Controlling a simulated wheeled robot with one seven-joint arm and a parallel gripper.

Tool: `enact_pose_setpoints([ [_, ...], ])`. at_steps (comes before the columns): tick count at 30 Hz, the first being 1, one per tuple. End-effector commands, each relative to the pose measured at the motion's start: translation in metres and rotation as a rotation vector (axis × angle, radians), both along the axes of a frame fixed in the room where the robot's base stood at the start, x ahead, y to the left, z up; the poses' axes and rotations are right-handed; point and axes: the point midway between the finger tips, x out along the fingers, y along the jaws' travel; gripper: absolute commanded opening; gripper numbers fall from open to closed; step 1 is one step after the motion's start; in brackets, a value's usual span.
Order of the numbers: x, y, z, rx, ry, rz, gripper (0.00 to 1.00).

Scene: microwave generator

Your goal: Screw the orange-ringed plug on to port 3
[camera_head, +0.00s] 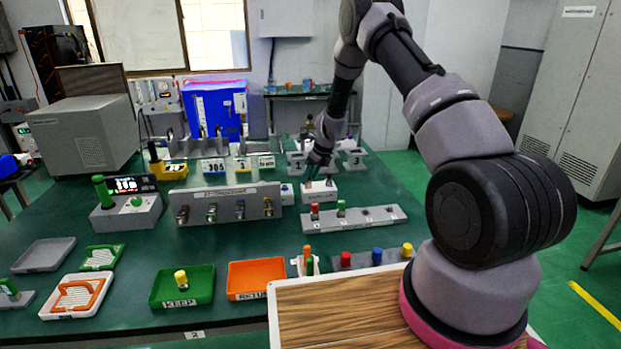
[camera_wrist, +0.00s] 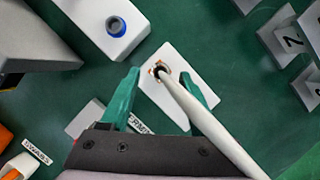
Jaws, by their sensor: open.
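In the wrist view, my gripper (camera_wrist: 161,75) is open, with its green fingers apart above a white block (camera_wrist: 196,83). A ring-shaped fitting with orange-copper edges and a dark centre, apparently the orange-ringed plug (camera_wrist: 155,66), sits on this block between the fingertips. A white rod or cable (camera_wrist: 205,122) runs from it to the lower right; contact with the fingers is unclear. In the head view, my gripper (camera_head: 318,180) is over the white block (camera_head: 322,194), hiding the plug. The port 3 stand (camera_head: 355,161) is behind and to the right.
A white block with a blue-ringed socket (camera_wrist: 116,27) is nearby. Stands numbered 1 (camera_head: 297,164) and 2 (camera_wrist: 291,42) are close to port 3. A grey strip with several pegs (camera_head: 365,217) lies in front, and a grey panel (camera_head: 226,204) to the left.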

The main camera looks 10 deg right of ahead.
Motion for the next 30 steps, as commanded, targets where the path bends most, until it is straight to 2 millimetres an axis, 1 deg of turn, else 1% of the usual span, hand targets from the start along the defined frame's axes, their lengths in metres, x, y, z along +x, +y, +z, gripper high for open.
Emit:
enact_pose_setpoints([
  [3,0.0019,0.001,-0.0049,0.0,-0.001,0.0,0.62],
  [11,0.0021,0.0013,-0.0055,0.0,-0.001,0.0,0.62],
  [12,0.002,0.0012,-0.0055,0.0,-0.001,0.0,0.47],
  [14,0.002,0.0012,-0.0055,-0.001,-0.001,0.0,0.24],
  [15,0.002,0.0012,-0.0054,-0.001,-0.001,0.0,0.09],
  [16,0.002,0.0012,-0.0055,-0.001,-0.001,0.0,0.0],
  [24,0.0022,0.0007,-0.0055,-0.001,-0.001,0.013,0.0],
  [30,0.0031,-0.0008,-0.0056,-0.001,-0.001,0.082,0.0],
])
